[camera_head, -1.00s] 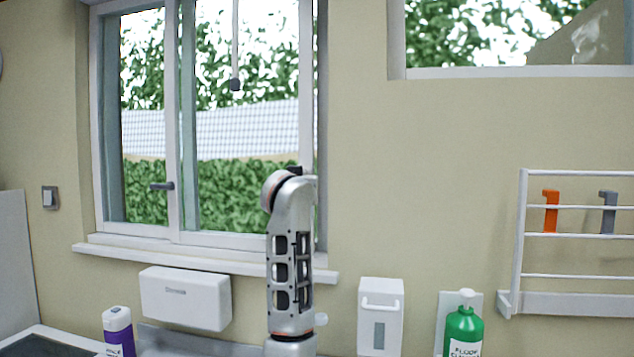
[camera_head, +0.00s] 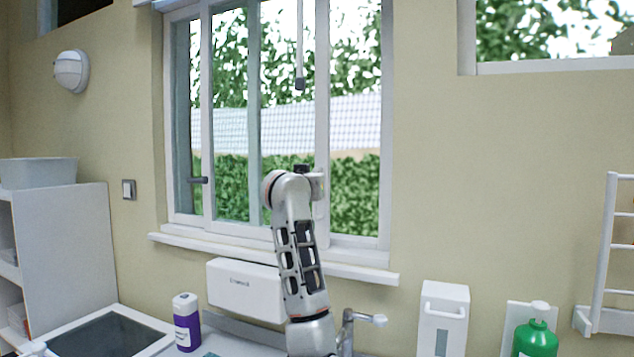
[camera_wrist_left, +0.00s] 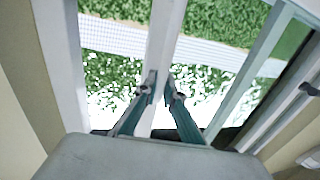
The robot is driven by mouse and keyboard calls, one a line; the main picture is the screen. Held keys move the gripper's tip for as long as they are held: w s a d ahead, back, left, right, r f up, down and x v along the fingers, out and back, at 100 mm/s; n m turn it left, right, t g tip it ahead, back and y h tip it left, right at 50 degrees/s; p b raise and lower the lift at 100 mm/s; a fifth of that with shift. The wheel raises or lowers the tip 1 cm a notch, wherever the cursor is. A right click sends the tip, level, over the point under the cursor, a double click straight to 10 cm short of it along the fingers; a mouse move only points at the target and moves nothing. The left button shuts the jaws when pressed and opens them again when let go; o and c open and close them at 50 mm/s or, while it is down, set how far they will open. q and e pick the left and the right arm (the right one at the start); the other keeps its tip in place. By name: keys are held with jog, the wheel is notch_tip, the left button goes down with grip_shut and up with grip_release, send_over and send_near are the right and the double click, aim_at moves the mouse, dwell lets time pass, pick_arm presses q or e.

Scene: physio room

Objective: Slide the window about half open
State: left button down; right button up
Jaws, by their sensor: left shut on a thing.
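The window (camera_head: 385,130) has a white frame and a sliding sash whose right stile (camera_head: 322,100) stands well away from the right jamb. A clear gap with hedge and fence lies between them. The sash overlaps the greenish stile (camera_head: 254,100) of the other pane. A dark handle (camera_head: 198,180) sits at the sash's left stile. My left gripper (camera_wrist_left: 163,92) is shut on the white sash stile (camera_wrist_left: 165,40), one finger on each side of it. In the head view my wrist hides most of the fingers. My right gripper is out of view.
Below my arm are the sill (camera_head: 350,272), a white dispenser box (camera_head: 235,288), a tap (camera_head: 365,318) and a purple-labelled bottle (camera_head: 186,325). A wall dispenser (camera_head: 443,310) and green bottle (camera_head: 535,340) stand right. A cord weight (camera_head: 300,84) hangs before the window.

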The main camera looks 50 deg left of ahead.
pick_arm(q)
jog(key=c, duration=2.4)
grip_release()
jog(key=shift+d, duration=0.1)
jog(key=v, duration=1.2)
